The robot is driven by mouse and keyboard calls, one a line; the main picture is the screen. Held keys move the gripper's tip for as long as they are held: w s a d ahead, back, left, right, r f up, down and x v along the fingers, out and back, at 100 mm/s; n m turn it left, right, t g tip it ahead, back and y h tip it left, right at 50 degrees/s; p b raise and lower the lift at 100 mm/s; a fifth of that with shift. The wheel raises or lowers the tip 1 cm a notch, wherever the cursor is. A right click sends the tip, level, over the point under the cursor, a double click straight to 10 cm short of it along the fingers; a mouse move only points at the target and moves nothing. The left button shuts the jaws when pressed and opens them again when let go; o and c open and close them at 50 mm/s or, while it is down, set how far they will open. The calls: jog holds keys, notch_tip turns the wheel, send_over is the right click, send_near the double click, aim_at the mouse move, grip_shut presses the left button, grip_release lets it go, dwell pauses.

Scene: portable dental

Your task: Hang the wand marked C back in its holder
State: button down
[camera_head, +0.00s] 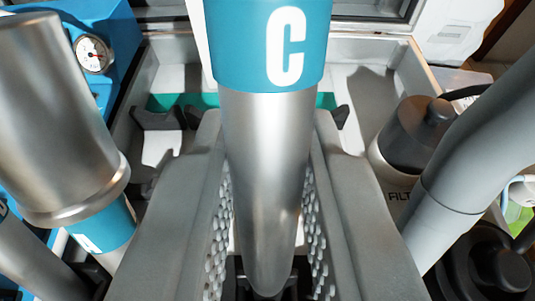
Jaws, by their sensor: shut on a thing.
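The wand marked C (262,150) is a metal tube with a teal band bearing a white letter C. It runs down the middle of the view, with its rounded lower end low in the picture. My gripper (270,235) has its studded grey fingers on both sides of the metal tube and is shut on it. Beyond the wand, a teal strip (185,101) with dark forked holders (160,117) shows in a pale open case. The middle of the strip is hidden behind the wand, so I cannot tell what is there.
A large metal cylinder with a teal band (65,120) stands close on the left. A blue unit with a gauge (92,54) is at the upper left. A bottle marked FILT (400,150) and a thick grey tube (470,150) are on the right.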

aim_at(267, 292)
jog(key=shift+s+f, duration=0.25)
jog(key=shift+f, duration=0.45)
jog(key=shift+s+f, duration=0.25)
jog(key=shift+f, duration=0.45)
jog(key=shift+s+f, duration=0.1)
jog(key=shift+f, duration=0.1)
jog(key=shift+s+f, duration=0.2)
jog(key=shift+f, duration=0.4)
jog(key=shift+s+f, duration=0.2)
jog(key=shift+f, duration=0.4)
jog(key=c, duration=1.3)
grip_release()
jog(key=shift+o, duration=0.2)
jog(key=v, duration=0.8)
